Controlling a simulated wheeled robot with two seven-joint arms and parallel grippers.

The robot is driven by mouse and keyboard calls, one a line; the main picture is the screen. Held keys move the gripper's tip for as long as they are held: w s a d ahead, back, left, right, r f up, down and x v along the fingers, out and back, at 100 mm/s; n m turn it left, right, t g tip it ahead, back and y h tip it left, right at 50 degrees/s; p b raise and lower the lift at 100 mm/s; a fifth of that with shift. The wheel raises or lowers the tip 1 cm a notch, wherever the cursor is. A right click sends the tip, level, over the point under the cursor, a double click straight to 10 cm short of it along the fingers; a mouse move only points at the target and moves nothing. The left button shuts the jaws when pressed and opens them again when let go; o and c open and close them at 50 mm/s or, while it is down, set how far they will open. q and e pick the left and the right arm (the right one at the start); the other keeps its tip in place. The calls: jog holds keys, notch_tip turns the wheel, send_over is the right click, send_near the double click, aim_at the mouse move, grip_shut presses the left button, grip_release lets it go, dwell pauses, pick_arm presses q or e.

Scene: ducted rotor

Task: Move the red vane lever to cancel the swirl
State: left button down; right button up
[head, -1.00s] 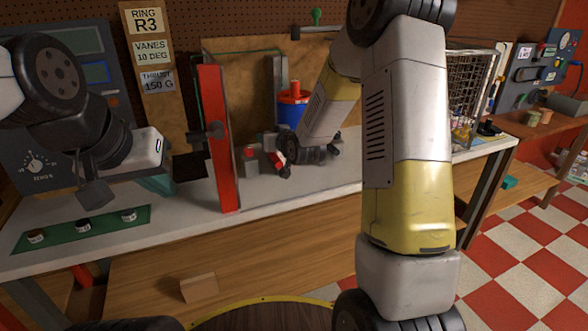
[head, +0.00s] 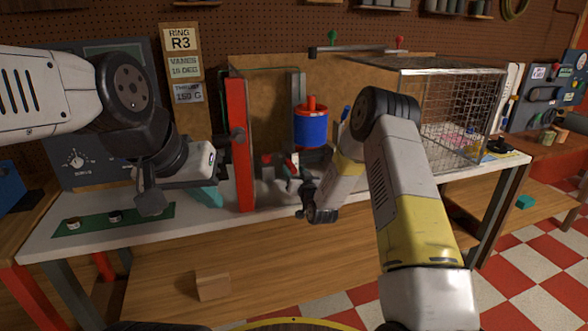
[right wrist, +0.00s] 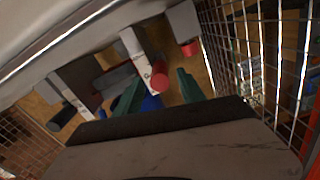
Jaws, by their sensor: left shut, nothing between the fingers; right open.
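A small red piece, which looks like the vane lever's knob (right wrist: 160,83), is in the right wrist view at the end of a white strip. It lies between the green fingers of my right gripper (right wrist: 158,93), which are apart and not closed on it. In the head view, a red and white piece (head: 291,184) at the booth front may be the same lever; my right wrist partly hides it. The blue rotor duct with a red top (head: 311,130) stands behind it. My left gripper (head: 150,203) is shut and empty, above the bench left of the red post.
The red post (head: 240,150) edges the booth's left side. A wire cage (head: 450,110) stands at right. A green mat (head: 145,217) with small knobs lies at front left.

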jog(key=shift+w+a, duration=0.25)
jog(key=shift+w, duration=0.45)
grip_shut()
dwell(1.0)
